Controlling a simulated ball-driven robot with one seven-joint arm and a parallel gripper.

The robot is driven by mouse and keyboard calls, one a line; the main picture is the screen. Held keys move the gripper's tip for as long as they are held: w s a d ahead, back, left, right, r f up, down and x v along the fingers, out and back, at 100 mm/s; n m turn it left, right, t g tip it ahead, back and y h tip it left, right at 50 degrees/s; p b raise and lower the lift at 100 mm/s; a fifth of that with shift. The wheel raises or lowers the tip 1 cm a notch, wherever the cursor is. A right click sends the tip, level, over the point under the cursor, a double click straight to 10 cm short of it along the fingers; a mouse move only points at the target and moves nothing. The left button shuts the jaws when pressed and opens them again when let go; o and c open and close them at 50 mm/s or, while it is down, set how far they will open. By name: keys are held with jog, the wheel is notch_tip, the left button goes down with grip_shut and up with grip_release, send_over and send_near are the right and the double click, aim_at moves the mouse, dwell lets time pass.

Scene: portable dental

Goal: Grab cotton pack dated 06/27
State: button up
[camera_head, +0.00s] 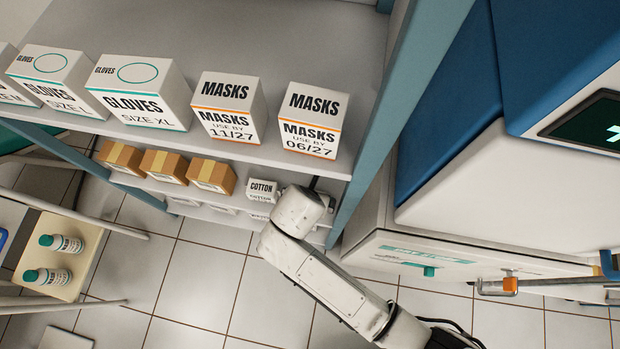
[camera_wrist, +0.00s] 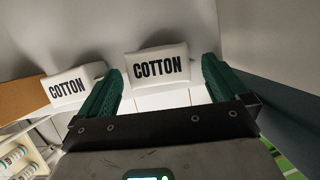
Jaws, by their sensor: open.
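Two white cotton packs lie on a shelf in the wrist view. The other cotton pack (camera_wrist: 70,88) is to the left, outside the left finger. My gripper is open and empty. No date can be read on either pack in the wrist view. In the head view one cotton pack (camera_head: 261,190) shows on the middle shelf, left of my arm's end. My arm hides the gripper and whatever is behind it there.
Mask boxes (camera_head: 228,108) and glove boxes (camera_head: 140,92) stand on the shelf above. Brown cartons (camera_head: 212,175) sit left of the cotton on the same shelf. A blue shelf post (camera_head: 395,100) and a white cabinet (camera_head: 450,255) are close on the right.

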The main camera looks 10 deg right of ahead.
jog(key=b+x, duration=0.1)
jog(key=x, duration=0.4)
jog(key=shift+w+a+f+b, duration=0.1)
jog(key=shift+a+f+b, duration=0.05)
jog(key=shift+b, duration=0.15)
jog(key=shift+c, duration=0.5)
jog(key=c, duration=0.6)
jog(key=shift+c, duration=0.2)
